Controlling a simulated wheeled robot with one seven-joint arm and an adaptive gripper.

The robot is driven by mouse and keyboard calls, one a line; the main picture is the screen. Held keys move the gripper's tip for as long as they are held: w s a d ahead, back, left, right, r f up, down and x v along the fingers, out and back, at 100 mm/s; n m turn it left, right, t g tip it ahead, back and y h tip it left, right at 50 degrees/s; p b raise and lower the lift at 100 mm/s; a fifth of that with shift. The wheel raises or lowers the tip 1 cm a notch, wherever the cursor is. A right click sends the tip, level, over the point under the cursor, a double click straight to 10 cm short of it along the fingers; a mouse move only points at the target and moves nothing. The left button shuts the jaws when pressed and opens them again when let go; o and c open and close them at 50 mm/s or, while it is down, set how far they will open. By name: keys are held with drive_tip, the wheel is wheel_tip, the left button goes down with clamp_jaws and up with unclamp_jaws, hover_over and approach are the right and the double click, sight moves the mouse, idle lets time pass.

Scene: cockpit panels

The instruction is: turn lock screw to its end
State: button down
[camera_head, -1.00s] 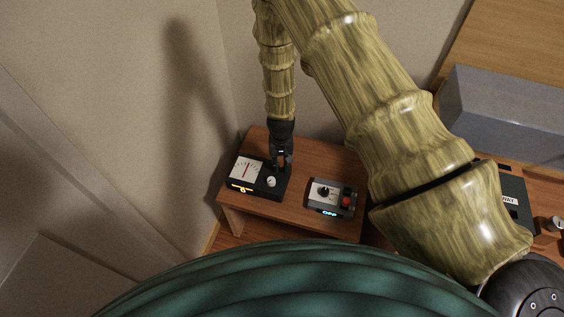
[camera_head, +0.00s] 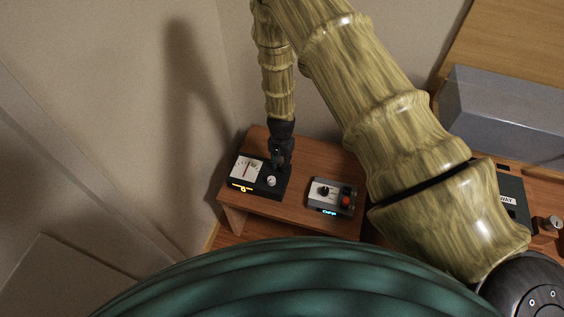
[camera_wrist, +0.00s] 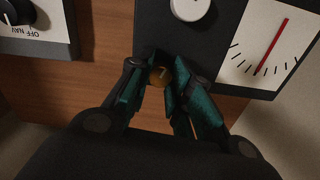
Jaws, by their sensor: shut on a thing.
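The lock screw (camera_wrist: 160,75) is a small brass-coloured round head with a pale mark on it, at the edge of the black meter box (camera_wrist: 220,45). My gripper (camera_wrist: 161,88) has its two dark green fingers closed around the screw, one on each side. In the head view my gripper (camera_head: 279,163) points down at the back right of the meter box (camera_head: 262,190), and it hides the screw there. The box carries a white dial (camera_head: 246,168) with a red needle and a white knob (camera_head: 271,182).
A grey control box (camera_head: 331,196) with a black knob, a red button and a lit blue display stands to the right on the same wooden table (camera_head: 315,160). Bare wood lies between the boxes. A wall stands close on the left.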

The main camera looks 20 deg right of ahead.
drive_tip(key=shift+s+f, duration=0.1)
drive_tip(key=shift+s, duration=0.1)
drive_tip(key=c, duration=1.3)
unclamp_jaws()
drive_tip(key=shift+o, duration=0.2)
drive_tip(key=shift+w, duration=0.1)
wheel_tip(320, 180, up, 12)
